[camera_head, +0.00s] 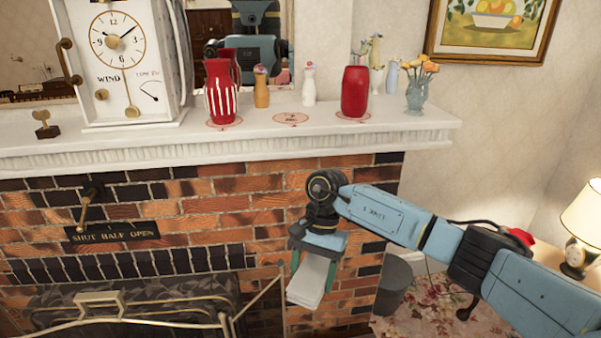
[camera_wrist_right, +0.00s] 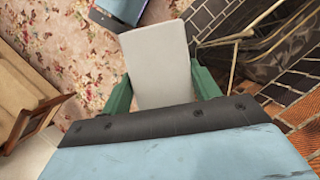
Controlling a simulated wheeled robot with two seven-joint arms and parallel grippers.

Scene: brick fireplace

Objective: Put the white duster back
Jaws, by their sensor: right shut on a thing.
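The white duster (camera_head: 312,281) is a pale, flat block. My right gripper (camera_head: 317,262) is shut on it and holds it in the air in front of the brick fireplace, below the mantel shelf. The duster's free end points down in the head view. In the right wrist view the duster (camera_wrist_right: 156,66) sticks out between the two green fingers of the right gripper (camera_wrist_right: 165,85). Its held end is hidden behind the gripper body. My left gripper is in neither view.
The white mantel (camera_head: 270,143) holds a large clock (camera_head: 120,60), a striped red vase (camera_head: 221,95), a plain red vase (camera_head: 355,92) and several small vases. A brass fireguard (camera_head: 130,323) stands low left. A lamp (camera_head: 583,222) stands at right. Floral carpet (camera_wrist_right: 60,45) lies below.

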